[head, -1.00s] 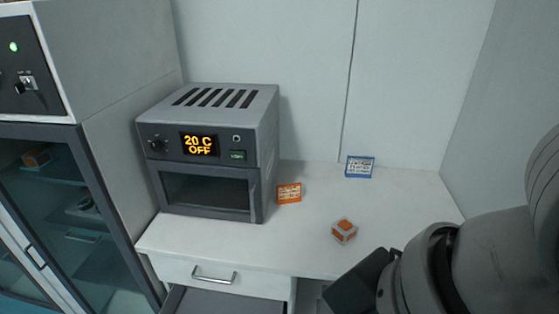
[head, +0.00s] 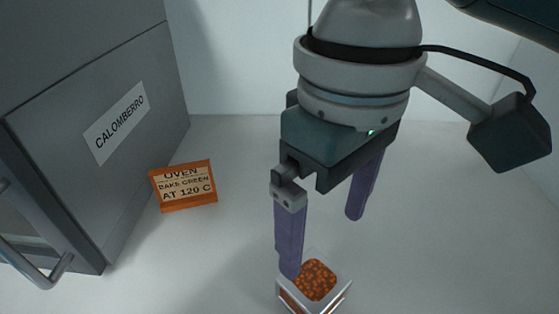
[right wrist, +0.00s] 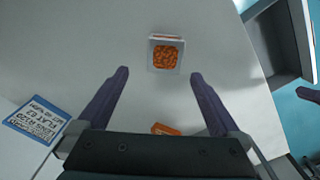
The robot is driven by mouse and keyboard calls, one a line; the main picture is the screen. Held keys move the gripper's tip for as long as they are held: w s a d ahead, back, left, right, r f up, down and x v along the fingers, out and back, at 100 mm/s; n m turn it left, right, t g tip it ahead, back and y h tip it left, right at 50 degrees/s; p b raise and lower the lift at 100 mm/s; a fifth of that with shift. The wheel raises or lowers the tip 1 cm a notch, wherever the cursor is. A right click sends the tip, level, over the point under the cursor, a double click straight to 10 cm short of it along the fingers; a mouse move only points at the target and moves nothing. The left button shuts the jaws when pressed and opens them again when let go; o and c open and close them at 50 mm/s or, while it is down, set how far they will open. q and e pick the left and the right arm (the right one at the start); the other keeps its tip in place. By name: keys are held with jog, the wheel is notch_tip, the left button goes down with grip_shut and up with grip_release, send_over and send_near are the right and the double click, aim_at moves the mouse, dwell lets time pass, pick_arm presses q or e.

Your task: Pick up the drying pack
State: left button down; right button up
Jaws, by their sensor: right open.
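The drying pack (head: 316,281) is a small pale box with a window of orange beads on top. It sits on the white bench at the bottom of the head view, its lower part cut off by the frame edge. In the right wrist view the pack (right wrist: 165,53) lies just beyond the fingertips, roughly between their lines. My right gripper (head: 322,246) is open and empty, fingers pointing down, one fingertip overlapping the pack's far edge in the head view. Contact cannot be told. A purple piece like a finger of my left gripper (right wrist: 308,95) shows at the right wrist view's edge.
A grey oven (head: 90,130) labelled CALOMBERRO stands at left with its handle in front. An orange sign (head: 184,186) stands beside it. A blue sign (right wrist: 37,118) lies at the wrist view's left. An open grey drawer (right wrist: 284,45) is at its right. The bench around the pack is clear.

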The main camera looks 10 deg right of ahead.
aim_at(314, 279)
jog(key=f, duration=0.3)
jog(key=shift+s+a+f, duration=0.2)
jog(key=shift+s+f, duration=0.2)
notch_tip(314, 279, down, 6)
jog(key=shift+a+r+b, duration=0.1)
jog(key=shift+r+b, duration=0.15)
jog(key=shift+b, duration=0.5)
jog(key=shift+w, duration=0.1)
jog(key=c, duration=1.3)
pick_arm(q)
jog(key=shift+s+a+f, duration=0.1)
jog(key=shift+s+f, duration=0.1)
jog(key=shift+f, duration=0.25)
jog(key=shift+s+a+f, duration=0.1)
jog(key=shift+s+f, duration=0.1)
jog(key=shift+f, duration=0.25)
pick_arm(e)
jog(key=shift+c, duration=0.5)
jog(key=shift+r, duration=0.2)
